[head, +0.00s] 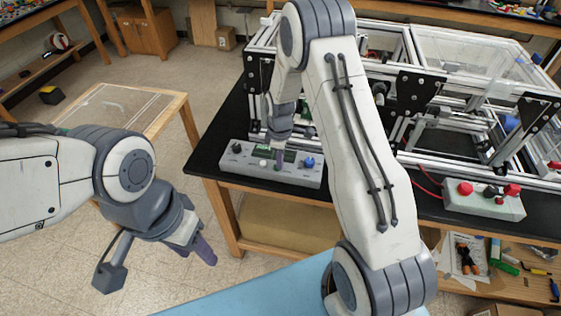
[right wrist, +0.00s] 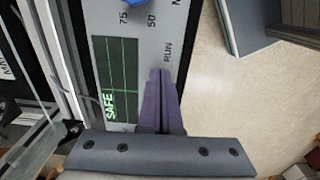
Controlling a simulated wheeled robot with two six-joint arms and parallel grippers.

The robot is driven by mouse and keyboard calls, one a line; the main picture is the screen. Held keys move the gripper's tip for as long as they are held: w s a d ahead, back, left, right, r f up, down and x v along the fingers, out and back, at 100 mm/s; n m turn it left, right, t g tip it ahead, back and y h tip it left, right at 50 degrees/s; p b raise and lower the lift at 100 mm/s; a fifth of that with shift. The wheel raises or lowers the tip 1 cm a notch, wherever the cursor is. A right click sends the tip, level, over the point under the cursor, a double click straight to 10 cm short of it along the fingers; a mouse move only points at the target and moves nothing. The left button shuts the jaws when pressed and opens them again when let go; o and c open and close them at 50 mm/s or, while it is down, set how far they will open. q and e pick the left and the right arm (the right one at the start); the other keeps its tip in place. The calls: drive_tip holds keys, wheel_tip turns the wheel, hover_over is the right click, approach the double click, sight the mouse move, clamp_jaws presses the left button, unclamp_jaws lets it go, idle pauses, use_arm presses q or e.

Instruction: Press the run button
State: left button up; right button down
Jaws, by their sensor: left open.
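The grey control box (head: 233,162) sits on the black bench top, with a blue knob (head: 309,162), a dark knob and a small display. In the right wrist view its panel (right wrist: 150,42) carries the printed word RUN, and the green display (right wrist: 115,75) reads SAFE. My right gripper (right wrist: 162,75) is shut, its purple fingers together and empty, with the tips over the panel right beside the RUN label. The run button itself is hidden, and I cannot tell whether the tips touch it. In the head view the right gripper (head: 280,162) is at the box. My left gripper (head: 206,254) is open and empty, away from the bench.
An aluminium extrusion frame (head: 415,90) stands on the bench behind the box. A second box (head: 480,202) with red buttons sits at the bench's right. A wooden table (head: 130,110) stands at left. The floor between table and bench is clear.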

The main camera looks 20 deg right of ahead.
drive_tip(key=shift+s+f, duration=0.35)
drive_tip(key=shift+f, duration=0.35)
drive_tip(key=r+p, duration=0.1)
drive_tip(key=r, duration=0.1)
drive_tip(key=r+p, duration=0.3)
drive_tip(key=shift+w+a+r, duration=0.1)
drive_tip(key=shift+w+r, duration=0.2)
drive_tip(key=shift+r, duration=0.05)
wheel_tip(320, 180, up, 10)
drive_tip(key=b, duration=0.3)
drive_tip(key=shift+f+b, duration=0.15)
drive_tip(key=shift+b, duration=0.2)
